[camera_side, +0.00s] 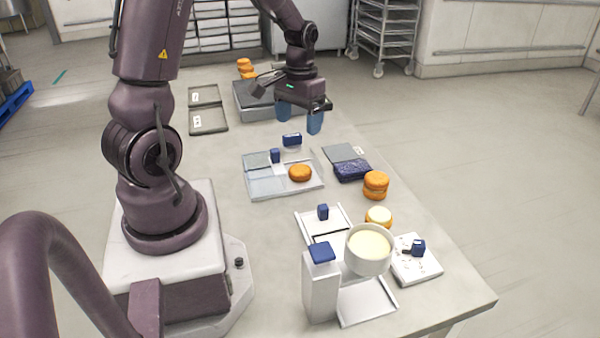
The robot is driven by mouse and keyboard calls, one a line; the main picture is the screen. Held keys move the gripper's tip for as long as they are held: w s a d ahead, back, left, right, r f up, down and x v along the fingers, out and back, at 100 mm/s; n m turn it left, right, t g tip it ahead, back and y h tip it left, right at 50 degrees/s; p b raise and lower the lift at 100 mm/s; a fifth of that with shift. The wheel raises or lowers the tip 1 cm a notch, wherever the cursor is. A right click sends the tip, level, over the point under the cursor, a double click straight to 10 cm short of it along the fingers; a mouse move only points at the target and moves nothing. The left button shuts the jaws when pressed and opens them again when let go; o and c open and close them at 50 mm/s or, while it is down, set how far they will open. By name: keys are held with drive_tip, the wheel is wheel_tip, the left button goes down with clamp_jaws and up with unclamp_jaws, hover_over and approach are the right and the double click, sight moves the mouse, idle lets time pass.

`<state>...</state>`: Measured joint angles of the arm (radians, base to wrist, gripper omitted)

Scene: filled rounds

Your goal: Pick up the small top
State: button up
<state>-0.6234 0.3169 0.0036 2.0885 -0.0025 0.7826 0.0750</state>
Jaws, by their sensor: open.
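A single orange round (300,173) lies on a clear tray (260,188) in the middle of the table; it looks like a top, but I cannot tell for sure that it is the small one. A round with pale cream on it (379,214) sits nearer the front, behind the white bowl. A stacked orange round (376,185) stands at the right. My gripper (299,118) is open and empty, its blue fingers pointing down above the table, behind the tray and apart from the rounds.
A white bowl of cream (369,262) stands at the front beside a white post with a blue cap (321,253). A dark blue box (352,169) lies right of the tray. Small blue blocks (292,139) stand around the tray. More orange rounds (245,66) are stacked at the back.

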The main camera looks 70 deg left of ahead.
drive_tip(key=a+f, duration=0.5)
hover_over(299, 169)
drive_tip(key=f, duration=0.8)
drive_tip(key=shift+w+d+f, duration=0.1)
drive_tip(key=shift+w+f, duration=0.1)
drive_tip(key=f, duration=0.5)
drive_tip(key=shift+s+f, duration=0.1)
drive_tip(key=shift+s, duration=0.1)
drive_tip(key=c, duration=0.4)
